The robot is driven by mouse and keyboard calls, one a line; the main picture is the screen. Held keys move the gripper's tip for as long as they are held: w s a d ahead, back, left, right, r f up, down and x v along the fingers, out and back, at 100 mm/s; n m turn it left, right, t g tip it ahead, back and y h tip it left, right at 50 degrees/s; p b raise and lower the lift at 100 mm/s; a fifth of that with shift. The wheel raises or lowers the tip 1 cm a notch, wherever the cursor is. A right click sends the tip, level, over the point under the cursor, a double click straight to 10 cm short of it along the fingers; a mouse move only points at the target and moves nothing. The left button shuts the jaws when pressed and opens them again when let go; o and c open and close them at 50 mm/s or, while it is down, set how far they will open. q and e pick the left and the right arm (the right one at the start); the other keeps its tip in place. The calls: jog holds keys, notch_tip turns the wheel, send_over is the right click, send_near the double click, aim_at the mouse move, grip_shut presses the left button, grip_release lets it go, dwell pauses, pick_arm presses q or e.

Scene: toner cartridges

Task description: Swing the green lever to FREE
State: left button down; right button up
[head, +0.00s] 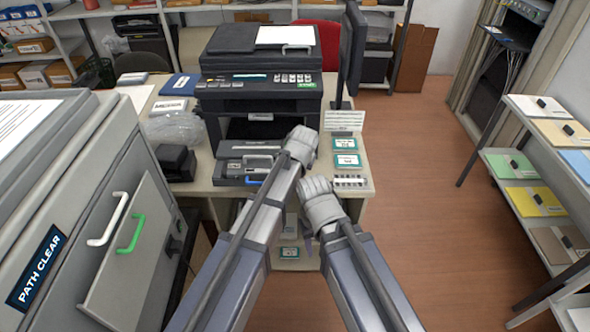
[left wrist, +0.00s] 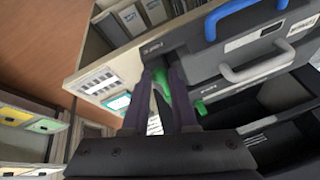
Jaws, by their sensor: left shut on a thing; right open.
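In the left wrist view a green lever (left wrist: 163,88) shows between the two dark fingers of my left gripper (left wrist: 163,76), which is shut on it. A green end also shows to the right of the fingers. The lever is at the front of a dark unit (head: 250,162) on the desk; in the head view my wrist hides it. Nearby labels are too small to read, so I cannot tell its marked position. My right gripper (head: 307,232) is open below the desk front, beside my left forearm; its fingers are mostly hidden.
A black printer (head: 262,85) stands on the desk (head: 205,187). Blue (left wrist: 240,14) and grey (left wrist: 258,70) handles are close to my left gripper. A grey cabinet (head: 60,190) with white and green handles (head: 131,235) stands left; shelves (head: 490,175) stand right. The right floor is clear.

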pick_arm(q)
jog(key=shift+d, duration=0.1)
jog(key=c, duration=0.7)
grip_release()
jog(key=shift+r, duration=0.1)
pick_arm(e)
jog(key=shift+r, duration=0.1)
